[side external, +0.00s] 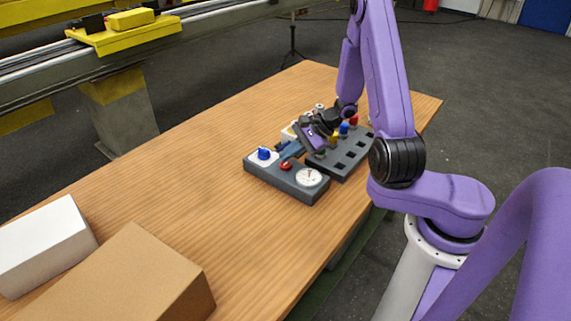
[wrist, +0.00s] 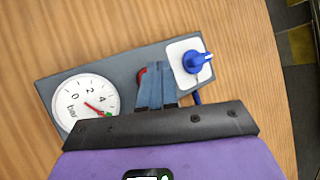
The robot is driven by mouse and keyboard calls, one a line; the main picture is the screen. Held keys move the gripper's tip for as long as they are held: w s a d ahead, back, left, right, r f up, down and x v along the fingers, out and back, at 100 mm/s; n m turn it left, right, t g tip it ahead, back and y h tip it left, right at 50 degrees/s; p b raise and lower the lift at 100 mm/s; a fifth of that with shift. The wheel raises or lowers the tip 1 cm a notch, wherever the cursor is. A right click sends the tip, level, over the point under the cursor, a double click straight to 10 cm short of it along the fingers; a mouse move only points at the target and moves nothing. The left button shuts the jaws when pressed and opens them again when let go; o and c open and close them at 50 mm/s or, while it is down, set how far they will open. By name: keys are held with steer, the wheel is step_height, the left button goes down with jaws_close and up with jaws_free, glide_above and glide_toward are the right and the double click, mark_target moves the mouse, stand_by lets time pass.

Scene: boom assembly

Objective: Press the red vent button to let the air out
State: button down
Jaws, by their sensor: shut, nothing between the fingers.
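The red vent button (side external: 286,165) sits on a dark grey panel (side external: 262,175), between a blue knob on a white plate (side external: 263,154) and a round white gauge (side external: 309,177). In the wrist view only the left edge of the button (wrist: 142,74) shows; my fingers hide the rest. My gripper (side external: 285,154) is shut and empty, its blue-grey fingertips close to the button. In the wrist view the fingertips (wrist: 157,70) overlap it; I cannot tell whether they touch. The gauge (wrist: 85,104) has its red needle near a green mark past the 4.
A dark rack with slots and coloured knobs (side external: 350,155) stands beside the panel. A brown box (side external: 135,275) and a white box (side external: 45,245) sit at the table's near left. The wooden table (side external: 180,175) is clear between the boxes and panel.

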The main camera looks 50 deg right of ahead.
mark_target(289, 164)
steer(key=shift+f, duration=0.3)
steer(key=shift+f, duration=0.45)
stand_by(0.8)
steer(key=shift+r, duration=0.9)
steer(key=shift+r, duration=2.5)
